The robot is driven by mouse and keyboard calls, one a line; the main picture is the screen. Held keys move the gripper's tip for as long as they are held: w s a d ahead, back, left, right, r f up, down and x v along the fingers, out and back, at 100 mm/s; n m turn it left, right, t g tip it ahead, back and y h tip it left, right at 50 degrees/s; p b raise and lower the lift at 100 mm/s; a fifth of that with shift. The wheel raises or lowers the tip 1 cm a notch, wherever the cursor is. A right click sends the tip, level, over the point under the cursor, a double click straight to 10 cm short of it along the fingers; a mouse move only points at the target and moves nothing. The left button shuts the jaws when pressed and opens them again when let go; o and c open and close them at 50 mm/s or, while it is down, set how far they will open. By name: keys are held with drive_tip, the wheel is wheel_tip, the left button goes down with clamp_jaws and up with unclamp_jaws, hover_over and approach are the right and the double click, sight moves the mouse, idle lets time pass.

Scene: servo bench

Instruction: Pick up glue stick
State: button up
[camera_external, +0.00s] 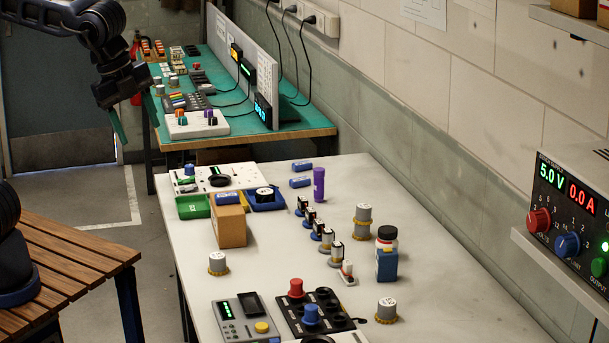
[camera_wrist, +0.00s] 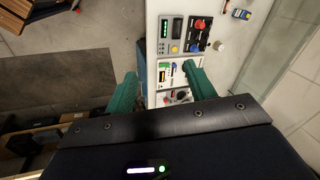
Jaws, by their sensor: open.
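A purple upright cylinder (camera_external: 318,184), which looks like the glue stick, stands on the white bench (camera_external: 450,300) near its far end. I cannot make it out in the wrist view. My gripper (camera_external: 136,122) has two green fingers and hangs at the upper left of the external view, well above and left of the white bench. In the wrist view my gripper (camera_wrist: 159,70) shows its fingers wide apart with nothing held between them. Bench equipment shows below and between them.
Left of the purple cylinder lie blue batteries (camera_external: 301,182) and a row of small upright parts (camera_external: 316,230). A wall borders the right side. The front-right bench surface is mostly clear.

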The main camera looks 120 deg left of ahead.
drive_tip(key=w+a+f+m+g, duration=0.1)
drive_tip(key=w+a+f+m, duration=0.3)
drive_tip(key=a, duration=0.8)
drive_tip(key=w+a+f+m+g, duration=0.1)
drive_tip(key=w+a, duration=0.6)
drive_tip(key=a, duration=0.4)
drive_tip(key=w+a+f+m, duration=0.3)
drive_tip(key=w+a, duration=0.2)
drive_tip(key=a, duration=0.7)
drive_tip(key=m+h, duration=0.2)
drive_tip(key=m, duration=0.3)
approach(319, 183)
drive_tip(key=shift+a+r, duration=0.25)
drive_tip(key=shift+a, duration=0.5)
drive_tip(key=shift+s+a+f, duration=0.2)
drive_tip(key=shift+s+f, duration=0.05)
drive_tip(key=shift+f, duration=0.2)
wheel_tip(319, 183, down, 10)
drive_tip(key=shift+d+f, duration=0.15)
drive_tip(key=c, duration=1)
